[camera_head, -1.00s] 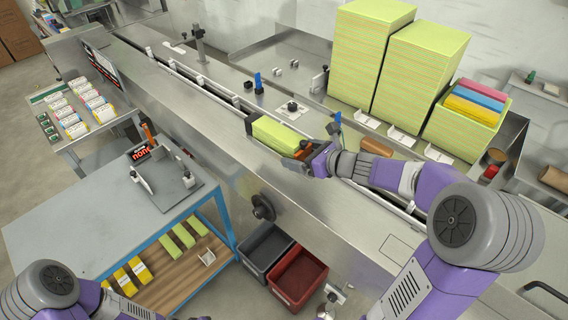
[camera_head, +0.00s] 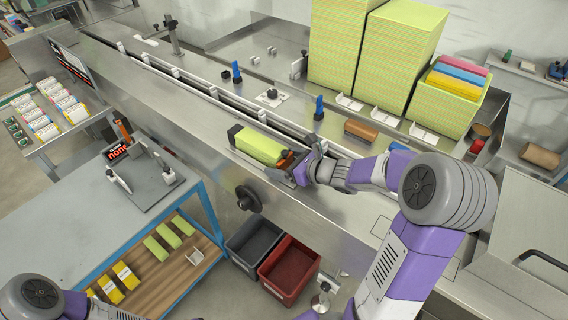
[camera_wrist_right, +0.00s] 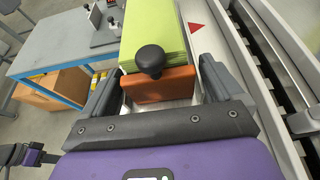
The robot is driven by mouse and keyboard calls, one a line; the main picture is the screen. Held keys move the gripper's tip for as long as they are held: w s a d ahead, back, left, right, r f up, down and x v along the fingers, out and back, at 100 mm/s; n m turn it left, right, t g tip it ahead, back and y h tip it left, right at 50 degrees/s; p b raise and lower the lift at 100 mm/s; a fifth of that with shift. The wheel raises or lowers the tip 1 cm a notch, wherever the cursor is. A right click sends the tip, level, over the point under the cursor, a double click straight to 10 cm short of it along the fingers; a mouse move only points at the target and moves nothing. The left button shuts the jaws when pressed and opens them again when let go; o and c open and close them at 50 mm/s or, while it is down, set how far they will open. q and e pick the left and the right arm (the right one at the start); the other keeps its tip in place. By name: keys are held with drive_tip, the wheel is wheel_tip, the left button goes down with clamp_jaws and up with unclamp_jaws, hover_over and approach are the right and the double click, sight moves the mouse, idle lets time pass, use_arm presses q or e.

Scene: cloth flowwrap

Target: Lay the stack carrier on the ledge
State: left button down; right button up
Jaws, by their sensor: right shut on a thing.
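The stack carrier (camera_head: 234,139) holds a lime-green cloth stack (camera_head: 260,148) and has a dark end plate at its left end. In the right wrist view its orange-brown end block (camera_wrist_right: 160,84) with a black knob (camera_wrist_right: 150,60) sits between the fingers. My right gripper (camera_head: 296,168) is shut on this block from the right. The carrier is over the steel ledge (camera_head: 205,130) in front of the machine's channel. I cannot tell if it touches the ledge. My left gripper is out of view; only part of the left arm shows at the lower left.
The channel (camera_head: 190,82) runs behind the carrier. Tall lime stacks (camera_head: 335,45) stand at the back. A grey bin (camera_head: 255,240) and a red bin (camera_head: 290,268) are below the ledge. A blue-framed bench (camera_head: 60,220) stands at the left. The ledge left of the carrier looks clear.

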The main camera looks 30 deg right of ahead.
drive_tip(key=o, duration=0.9)
drive_tip(key=shift+s, duration=0.1)
drive_tip(key=p+v, duration=0.3)
drive_tip(key=v, duration=0.9)
drive_tip(key=shift+d, duration=0.1)
